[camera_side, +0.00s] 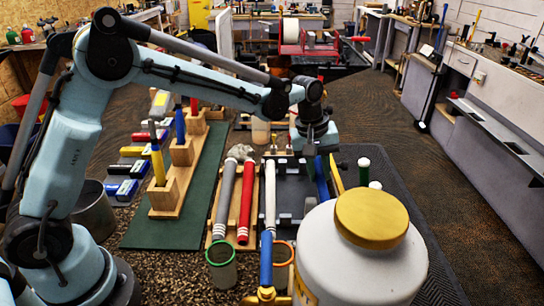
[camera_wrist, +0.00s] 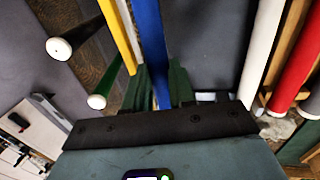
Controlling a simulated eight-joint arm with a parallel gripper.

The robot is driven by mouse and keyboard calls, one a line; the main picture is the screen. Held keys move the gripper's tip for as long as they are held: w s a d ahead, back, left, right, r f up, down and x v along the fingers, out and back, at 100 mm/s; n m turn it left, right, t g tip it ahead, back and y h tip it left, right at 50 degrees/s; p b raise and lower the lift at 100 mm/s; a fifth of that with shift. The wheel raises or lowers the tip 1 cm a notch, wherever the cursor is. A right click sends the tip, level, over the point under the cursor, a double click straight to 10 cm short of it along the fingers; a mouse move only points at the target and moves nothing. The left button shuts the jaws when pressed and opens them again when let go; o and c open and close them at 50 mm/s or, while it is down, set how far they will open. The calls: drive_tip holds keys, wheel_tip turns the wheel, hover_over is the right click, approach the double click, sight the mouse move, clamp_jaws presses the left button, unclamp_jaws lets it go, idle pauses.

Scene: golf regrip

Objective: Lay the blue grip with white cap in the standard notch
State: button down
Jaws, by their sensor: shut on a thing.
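My gripper (camera_side: 311,150) points down over the dark grey notched tray (camera_side: 292,192) and is shut on a blue grip (camera_side: 321,180). In the wrist view the blue grip (camera_wrist: 150,40) runs between my dark green fingers (camera_wrist: 157,88) and away toward the top. In the side view it hangs tilted at the tray's right side. Its white cap is not visible. A yellow grip (camera_side: 337,175) is close beside it; in the wrist view the yellow grip (camera_wrist: 118,30) lies just left. I cannot tell which notch is the standard one.
White (camera_side: 269,195) and red (camera_side: 246,200) grips lie left of the tray, with a wooden rack (camera_side: 236,205) beneath. White-capped grips (camera_side: 364,165) stand to the right. A large white jar (camera_side: 350,270) with a gold lid fills the front right. Another blue grip (camera_side: 266,258) stands in front.

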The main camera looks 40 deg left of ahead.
drive_tip(key=shift+s+a+x, duration=0.1)
drive_tip(key=shift+s+x, duration=0.05)
drive_tip(key=shift+x, duration=0.7)
drive_tip(key=shift+s+a+x, duration=0.1)
drive_tip(key=shift+a+x, duration=0.05)
drive_tip(key=shift+x, duration=0.7)
drive_tip(key=shift+f, duration=0.55)
drive_tip(key=c, duration=0.9)
unclamp_jaws()
drive_tip(key=shift+o, duration=0.2)
drive_tip(key=shift+r, duration=0.1)
drive_tip(key=v, duration=1.2)
